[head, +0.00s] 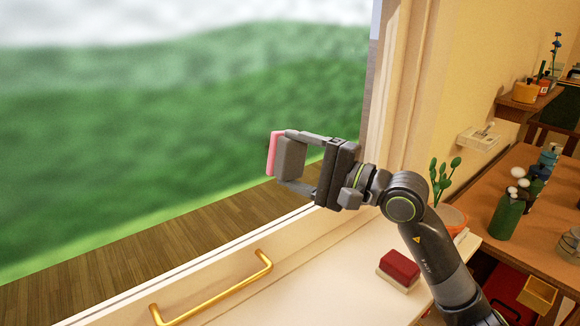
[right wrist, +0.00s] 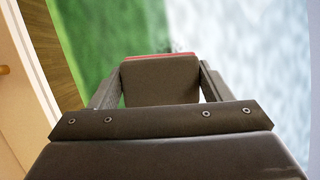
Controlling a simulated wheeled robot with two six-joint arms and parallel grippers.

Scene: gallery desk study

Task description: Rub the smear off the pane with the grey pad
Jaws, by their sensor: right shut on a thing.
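My right gripper (head: 305,162) is shut on a grey pad (head: 289,159) with a pink layer on its far face. The pad stands upright between the fingers, its pink face toward the window pane (head: 150,130). In the right wrist view the grey pad (right wrist: 160,80) fills the space between the fingers, with a thin red edge on top. A few small dark specks (right wrist: 178,48) show just past the pad's top edge; they may be part of the smear, most of which would be hidden. I cannot tell whether the pad touches the pane. My left gripper is not in view.
A gold handle (head: 215,288) is on the ledge below the pane. A red block on a pale base (head: 400,270) and a potted plant (head: 446,200) stand right, near my arm. A brown desk (head: 480,212) with bottles is further right.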

